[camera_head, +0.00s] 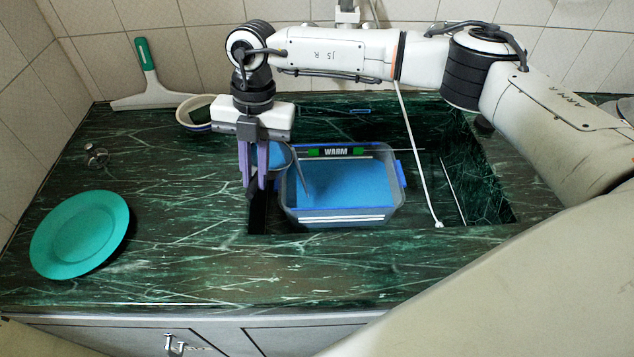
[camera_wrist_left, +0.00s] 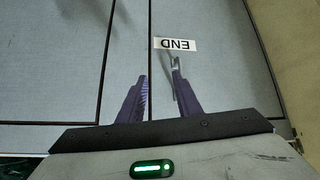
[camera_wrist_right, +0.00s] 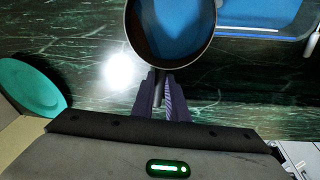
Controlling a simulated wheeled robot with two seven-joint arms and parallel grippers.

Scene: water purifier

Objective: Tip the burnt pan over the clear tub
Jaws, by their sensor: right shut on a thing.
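My right gripper (camera_head: 257,186) is shut on the handle of the pan (camera_head: 284,172). The right wrist view shows the handle between the purple fingers (camera_wrist_right: 161,95) and the round dark pan (camera_wrist_right: 131,42) with blue inside it. In the head view the pan overlaps the left rim of the clear tub (camera_head: 340,218); its height above the rim and its exact tilt are hard to tell. The tub holds blue water and sits in the sink; it also shows in the right wrist view (camera_wrist_right: 262,30). My left gripper (camera_wrist_left: 160,86) is open, near grey cabinet fronts.
A green plate (camera_head: 78,234) lies at the counter's left. A squeegee (camera_head: 150,82) and a bowl (camera_head: 190,122) stand at the back. A "WARM" label (camera_head: 336,152) is behind the tub. A white hose (camera_head: 418,160) hangs right of it. The front counter is clear.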

